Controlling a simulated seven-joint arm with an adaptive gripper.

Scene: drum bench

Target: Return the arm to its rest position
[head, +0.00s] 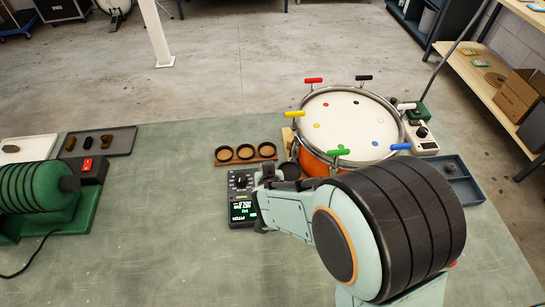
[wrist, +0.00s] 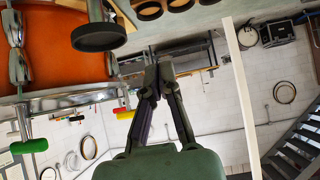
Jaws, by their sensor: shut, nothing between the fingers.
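My gripper shows in the wrist view (wrist: 152,77) with its two dark fingers meeting at the tips, shut and empty. In the head view my arm reaches in from the lower right, and its dark far end lies over the bench between the drum and the black meter; the fingers cannot be made out there. The drum (head: 347,120), with an orange shell and white head, stands to the right of that end. Its orange shell also fills the upper left of the wrist view (wrist: 60,45). The gripper touches nothing that I can see.
The black meter (head: 242,205) lies close beside the arm's end. A wooden holder with three dark rings (head: 245,153) is behind it. Coloured key handles, such as the green one (head: 338,152), surround the drum. A green machine (head: 40,188) stands left. The bench's middle left is clear.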

